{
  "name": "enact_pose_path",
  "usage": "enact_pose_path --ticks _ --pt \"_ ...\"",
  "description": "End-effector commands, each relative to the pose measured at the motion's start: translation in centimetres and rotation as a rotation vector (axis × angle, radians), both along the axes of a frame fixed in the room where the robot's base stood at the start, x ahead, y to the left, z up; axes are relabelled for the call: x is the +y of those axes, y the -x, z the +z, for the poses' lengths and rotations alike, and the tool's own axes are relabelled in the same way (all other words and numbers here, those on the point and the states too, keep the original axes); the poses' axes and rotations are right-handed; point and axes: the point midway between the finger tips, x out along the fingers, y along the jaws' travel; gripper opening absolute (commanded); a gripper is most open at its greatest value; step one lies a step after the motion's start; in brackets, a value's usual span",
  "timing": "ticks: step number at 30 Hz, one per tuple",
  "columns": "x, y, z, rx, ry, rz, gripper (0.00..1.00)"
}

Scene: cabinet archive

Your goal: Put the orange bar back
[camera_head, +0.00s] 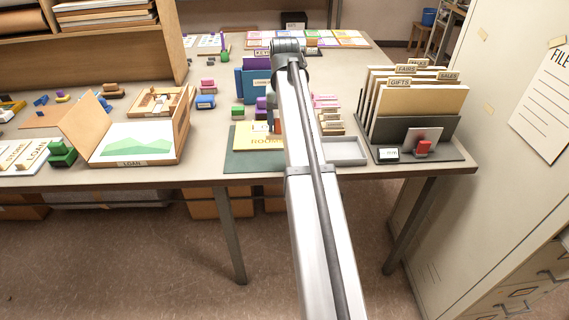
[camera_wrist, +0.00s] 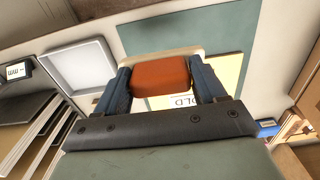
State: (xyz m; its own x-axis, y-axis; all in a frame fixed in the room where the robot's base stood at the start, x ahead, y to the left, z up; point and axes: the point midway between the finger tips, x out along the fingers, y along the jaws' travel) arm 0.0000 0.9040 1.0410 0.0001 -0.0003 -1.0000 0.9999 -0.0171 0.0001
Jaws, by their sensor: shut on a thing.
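In the wrist view, my gripper (camera_wrist: 161,82) has its two dark blue fingers closed on the sides of the orange bar (camera_wrist: 161,74). Beyond the bar are a pale beige edge, a yellow sheet with lettering (camera_wrist: 228,72) and a dark green mat (camera_wrist: 215,38). I cannot tell whether the bar touches anything beneath it. In the head view my arm hides most of my gripper and the bar. There the yellow sheet (camera_head: 250,136) and the green mat (camera_head: 240,163) show to the left of my arm.
An empty grey tray (camera_head: 347,160) lies right of my arm, also in the wrist view (camera_wrist: 108,62). A file rack (camera_head: 440,130) with labelled folders stands further right, a red stamp (camera_head: 424,147) before it. Blue binders (camera_head: 243,84) stand behind. An open loan box (camera_head: 180,150) is at left.

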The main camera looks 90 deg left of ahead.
Motion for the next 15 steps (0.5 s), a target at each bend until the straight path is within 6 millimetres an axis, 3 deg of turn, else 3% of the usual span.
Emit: enact_pose_path --ticks 10,15 --pt "0.0 0.0 -0.2 0.000 0.000 0.000 0.42" --pt "-0.1 0.0 -2.0 0.000 0.000 0.000 0.42"
